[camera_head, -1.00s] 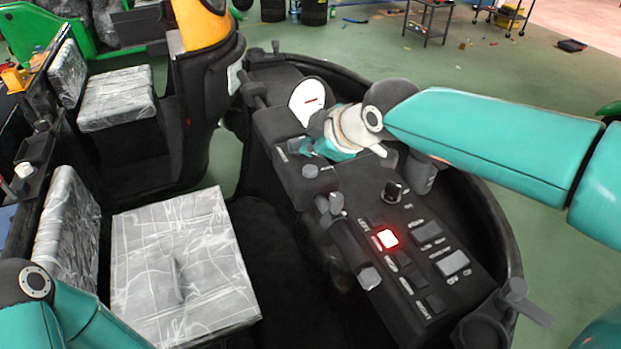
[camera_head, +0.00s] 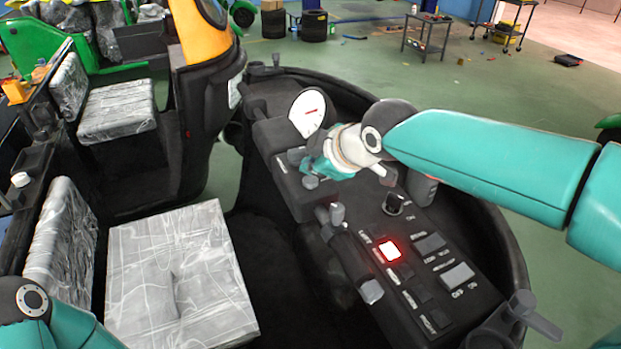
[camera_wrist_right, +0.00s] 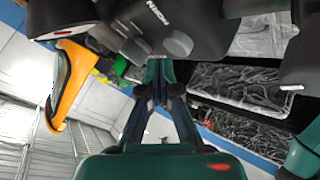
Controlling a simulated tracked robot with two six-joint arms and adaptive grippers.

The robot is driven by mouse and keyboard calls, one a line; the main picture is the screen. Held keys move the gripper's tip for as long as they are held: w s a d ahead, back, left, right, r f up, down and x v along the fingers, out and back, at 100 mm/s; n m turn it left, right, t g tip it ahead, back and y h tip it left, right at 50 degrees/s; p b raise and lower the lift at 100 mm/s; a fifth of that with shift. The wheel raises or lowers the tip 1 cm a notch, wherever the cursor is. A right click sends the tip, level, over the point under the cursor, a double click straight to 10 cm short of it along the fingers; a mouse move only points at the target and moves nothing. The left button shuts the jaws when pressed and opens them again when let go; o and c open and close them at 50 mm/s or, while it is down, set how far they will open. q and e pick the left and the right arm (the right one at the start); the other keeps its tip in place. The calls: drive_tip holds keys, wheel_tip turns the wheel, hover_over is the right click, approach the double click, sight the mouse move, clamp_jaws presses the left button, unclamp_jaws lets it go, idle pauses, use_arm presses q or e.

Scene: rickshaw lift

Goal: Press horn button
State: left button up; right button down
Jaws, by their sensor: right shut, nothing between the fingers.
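A HORN label (camera_wrist_right: 157,12) shows in the right wrist view on the dark console, with a round grey knob (camera_wrist_right: 177,42) near it. Which part is the horn button is not clear. My right gripper (camera_wrist_right: 160,66) is shut and empty, its tips close to the knobs. In the head view my right gripper (camera_head: 310,166) is over the upper left of the console (camera_head: 440,305), below the white gauge (camera_head: 307,112) and just above a grey knob (camera_head: 310,182). I cannot tell whether it touches anything. My left gripper is out of view; only my left arm shows.
A lit red button (camera_head: 390,250) and several dark switches are lower on the console. A grey lever (camera_head: 338,214) stands left of them. A plastic-wrapped seat (camera_head: 180,275) is at left, and an orange-topped black column (camera_head: 208,80) rises behind. Green floor is open at right.

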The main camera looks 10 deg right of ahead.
sight(312, 182)
idle(0.7)
drive_tip(key=shift+f+b, duration=0.4)
drive_tip(key=shift+b, duration=0.05)
drive_tip(key=shift+f+b, duration=0.45)
drive_tip(key=shift+f, duration=0.05)
idle(0.5)
drive_tip(key=shift+r, duration=0.1)
drive_tip(key=shift+r+p, duration=0.7)
drive_tip(key=shift+r, duration=0.15)
wheel_tip(312, 182, up, 5)
drive_tip(key=p, duration=0.4)
idle(1.0)
